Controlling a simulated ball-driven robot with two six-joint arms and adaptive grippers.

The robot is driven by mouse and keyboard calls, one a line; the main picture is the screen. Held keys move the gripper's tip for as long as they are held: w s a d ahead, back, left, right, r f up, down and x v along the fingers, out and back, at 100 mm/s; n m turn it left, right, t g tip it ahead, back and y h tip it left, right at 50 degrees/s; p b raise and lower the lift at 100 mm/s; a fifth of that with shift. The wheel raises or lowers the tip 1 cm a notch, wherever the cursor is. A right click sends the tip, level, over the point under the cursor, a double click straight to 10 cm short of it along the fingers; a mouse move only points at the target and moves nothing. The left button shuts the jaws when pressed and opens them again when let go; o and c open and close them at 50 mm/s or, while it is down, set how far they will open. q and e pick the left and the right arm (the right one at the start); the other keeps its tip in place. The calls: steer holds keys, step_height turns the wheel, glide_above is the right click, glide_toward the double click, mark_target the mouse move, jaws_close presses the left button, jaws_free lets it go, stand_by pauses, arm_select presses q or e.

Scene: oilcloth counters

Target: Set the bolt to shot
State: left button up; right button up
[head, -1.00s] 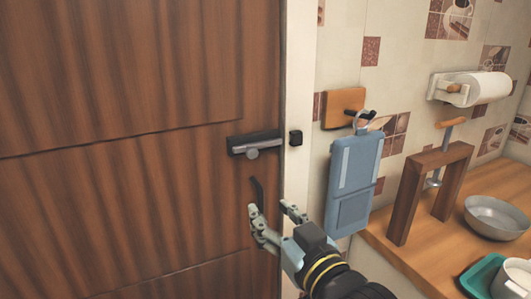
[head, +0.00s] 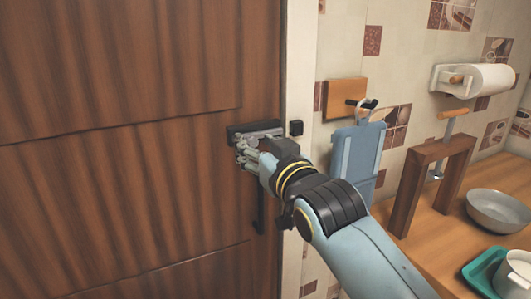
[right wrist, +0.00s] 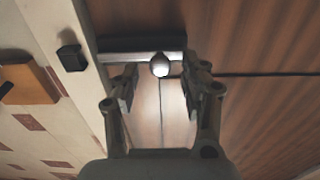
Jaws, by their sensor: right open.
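The bolt (head: 236,130) is a dark plate with a grey metal bar, fixed on the brown wooden door (head: 130,190) near its right edge. In the right wrist view the bar (right wrist: 115,56) shows with its round knob (right wrist: 160,66). The small black keeper (head: 296,128) sits on the white door frame; it also shows in the right wrist view (right wrist: 72,57), with a gap between it and the plate. My right gripper (head: 246,152) is open in front of the bolt. In the right wrist view its fingers (right wrist: 158,88) stand either side of the knob's line, touching unclear. My left gripper is out of view.
A dark door handle (head: 259,215) is below my right gripper. A blue board (head: 352,155) hangs from a wooden hook block (head: 344,95) on the tiled wall. A counter at right holds a wooden stand (head: 405,190), a grey bowl (head: 497,210) and a teal tray (head: 480,272).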

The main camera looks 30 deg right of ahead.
steer(key=shift+w, duration=0.2)
jaws_close()
stand_by(0.4)
